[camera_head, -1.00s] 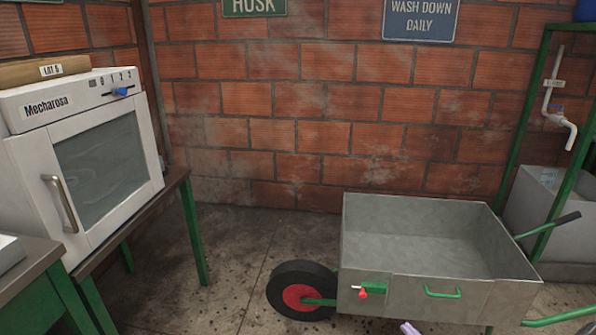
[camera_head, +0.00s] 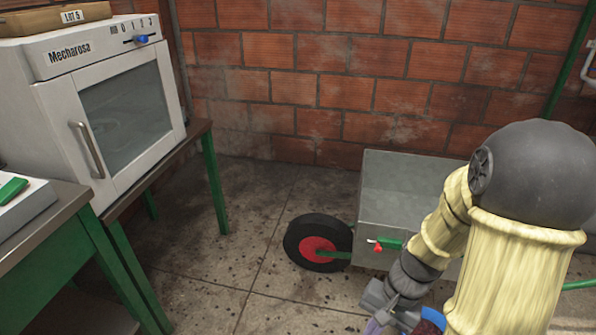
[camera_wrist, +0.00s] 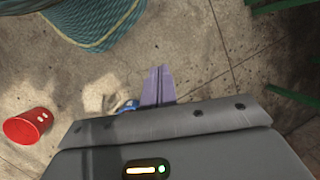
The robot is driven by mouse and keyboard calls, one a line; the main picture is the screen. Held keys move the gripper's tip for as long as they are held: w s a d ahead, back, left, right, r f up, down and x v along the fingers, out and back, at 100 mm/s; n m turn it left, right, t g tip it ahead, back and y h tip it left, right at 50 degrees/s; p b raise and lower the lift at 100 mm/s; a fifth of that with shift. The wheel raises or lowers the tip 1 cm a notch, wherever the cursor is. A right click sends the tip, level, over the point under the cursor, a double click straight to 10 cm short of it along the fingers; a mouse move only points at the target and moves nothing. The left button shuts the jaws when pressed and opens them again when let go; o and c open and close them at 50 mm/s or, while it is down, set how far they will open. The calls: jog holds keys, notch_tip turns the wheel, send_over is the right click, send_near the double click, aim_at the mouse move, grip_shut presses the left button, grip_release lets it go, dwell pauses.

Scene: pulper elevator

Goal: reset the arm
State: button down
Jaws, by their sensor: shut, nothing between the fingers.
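My arm shows at the right of the head view, its pale yellow sleeve and dark joint in front of the wheelbarrow. My gripper (camera_wrist: 158,70) has purple fingers, which lie together in the wrist view with nothing between them. It points down over the concrete floor. In the head view only a bit of the gripper (camera_head: 374,325) shows at the bottom edge.
The grey wheelbarrow (camera_head: 400,170) stands behind my arm, partly hidden. A Mecharosa oven (camera_head: 125,100) sits on a green-legged table at the left. The wrist view shows a red cup (camera_wrist: 28,126) and a blue-green woven item (camera_wrist: 95,22) on the floor.

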notch_tip(320, 180, up, 42)
jog(key=w+n+t+h+p, duration=0.1)
jog(key=n+t+h+p, duration=0.2)
jog(key=p, duration=3.3)
jog(key=n+t, duration=0.1)
jog(key=n, duration=0.1)
jog(key=shift+w+a+r+n+h, duration=0.2)
jog(key=shift+w+r+n+h, duration=0.1)
jog(key=shift+w, duration=0.1)
